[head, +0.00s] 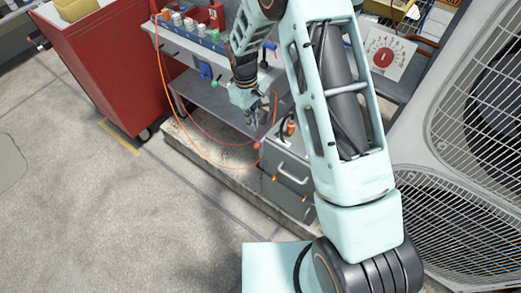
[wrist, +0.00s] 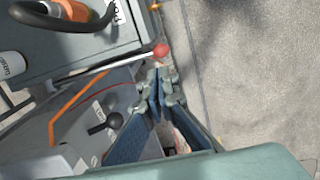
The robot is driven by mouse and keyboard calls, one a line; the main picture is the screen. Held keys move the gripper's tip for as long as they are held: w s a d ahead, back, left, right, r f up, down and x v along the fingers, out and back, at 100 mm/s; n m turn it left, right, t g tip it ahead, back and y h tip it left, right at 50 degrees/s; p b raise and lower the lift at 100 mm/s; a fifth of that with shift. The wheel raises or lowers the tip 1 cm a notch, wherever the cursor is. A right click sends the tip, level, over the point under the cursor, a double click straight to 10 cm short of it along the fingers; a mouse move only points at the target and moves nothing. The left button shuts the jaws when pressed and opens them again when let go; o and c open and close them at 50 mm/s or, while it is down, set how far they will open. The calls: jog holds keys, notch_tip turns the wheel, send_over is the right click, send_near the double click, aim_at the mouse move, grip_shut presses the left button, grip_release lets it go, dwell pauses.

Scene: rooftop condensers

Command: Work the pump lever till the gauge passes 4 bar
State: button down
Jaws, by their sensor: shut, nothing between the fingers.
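A thin metal lever (wrist: 105,67) with a red ball end (wrist: 161,50) reaches out past the edge of a grey cabinet in the wrist view. The red ball also shows in the head view (head: 256,145), in front of the cabinet. My gripper (wrist: 160,88) is shut and empty, its fingertips just below the red ball in the wrist picture; I cannot tell whether they touch it. In the head view my gripper (head: 262,112) is above the cabinet edge. A white plate with a dial-like face and red centre (head: 383,57) stands at the back right; no pressure reading is legible.
A grey bench (head: 215,97) holds coloured valves and bottles. An orange hose (head: 164,75) loops to the floor. A black-knobbed handle (wrist: 115,120) is left of my fingers. A red cabinet (head: 105,65) is left, condenser grilles (head: 435,215) right. Left floor is clear.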

aim_at(255, 146)
jog(key=shift+s+f, duration=0.2)
jog(key=shift+f, duration=0.25)
jog(key=shift+f, duration=0.1)
jog(key=shift+s+d+f+b, duration=0.1)
jog(key=shift+d+f+b, duration=0.1)
jog(key=shift+f+b, duration=1.15)
jog(key=shift+s+d+f+b, duration=0.15)
jog(key=shift+f+b, duration=0.5)
jog(key=shift+f, duration=1.4)
notch_tip(255, 146, down, 4)
jog(key=b, duration=0.3)
jog(key=shift+f, duration=0.25)
jog(key=shift+r, duration=0.1)
